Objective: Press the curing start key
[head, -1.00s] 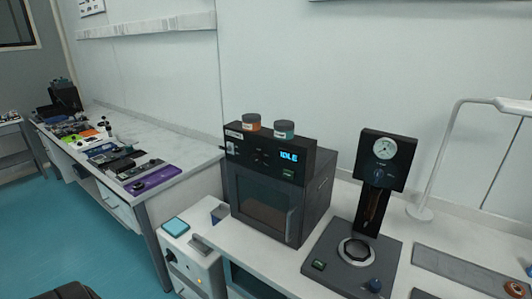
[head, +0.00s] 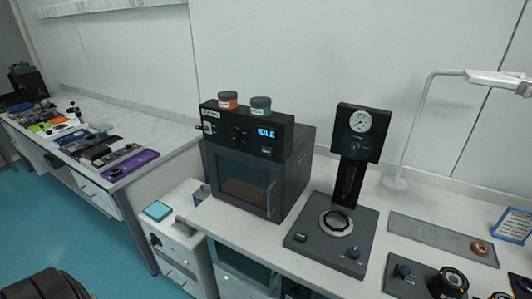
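A dark curing oven (head: 243,183) stands on the white bench near the middle of the head view. Its door with a window and a vertical handle is shut. The panel above the door has a blue display (head: 266,133) reading "IDLE", dark knobs on the left, and a small green-lit key (head: 266,151) below the display. I cannot read the key's label, so I cannot tell whether it is the start key. Neither of my grippers is in view.
Two lidded jars, orange (head: 228,100) and teal (head: 260,105), sit on the oven. A press with a dial gauge (head: 360,122) stands to its right, beside a lamp (head: 398,180) and a grey mat (head: 440,237). A white cabinet (head: 172,235) is at lower left.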

